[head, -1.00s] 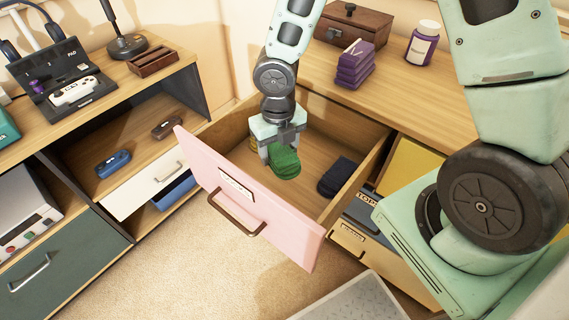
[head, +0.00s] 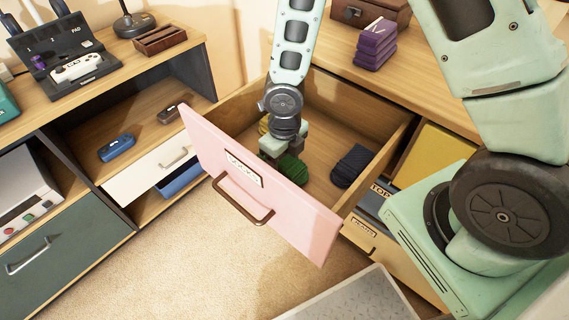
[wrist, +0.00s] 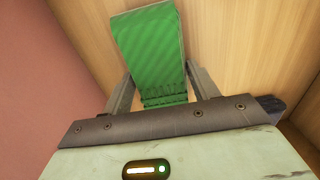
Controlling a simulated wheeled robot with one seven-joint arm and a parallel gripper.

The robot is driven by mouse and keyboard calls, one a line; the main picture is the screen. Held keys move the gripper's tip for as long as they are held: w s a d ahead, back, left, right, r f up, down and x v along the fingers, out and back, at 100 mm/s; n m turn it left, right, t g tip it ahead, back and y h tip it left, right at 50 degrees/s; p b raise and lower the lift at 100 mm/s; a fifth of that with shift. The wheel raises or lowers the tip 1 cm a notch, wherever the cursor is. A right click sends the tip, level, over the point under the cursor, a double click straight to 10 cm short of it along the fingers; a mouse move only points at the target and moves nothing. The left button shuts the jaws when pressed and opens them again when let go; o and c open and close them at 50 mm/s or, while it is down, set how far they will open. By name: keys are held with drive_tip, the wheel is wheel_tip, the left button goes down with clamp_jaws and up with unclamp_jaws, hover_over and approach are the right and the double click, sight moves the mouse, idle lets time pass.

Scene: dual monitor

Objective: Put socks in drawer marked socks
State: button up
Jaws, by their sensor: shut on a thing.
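In the wrist view the green socks (wrist: 150,45) sit between the two fingers above the wooden drawer bottom. Dark navy folded socks (head: 352,165) lie in the drawer to the right. A bit of a yellow item (head: 263,125) shows behind my gripper. The front panel hides the lower part of the green socks.
A purple folded stack (head: 375,45) and a brown wooden box (head: 372,12) stand on the desk top. The left cabinet holds a blue case (head: 117,148) and a small open white drawer (head: 150,172).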

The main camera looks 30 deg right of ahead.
drive_tip(key=shift+f, duration=0.35)
drive_tip(key=shift+f, duration=0.2)
drive_tip(key=o, duration=1)
drive_tip(key=shift+o, duration=0.2)
drive_tip(key=shift+r, duration=0.1)
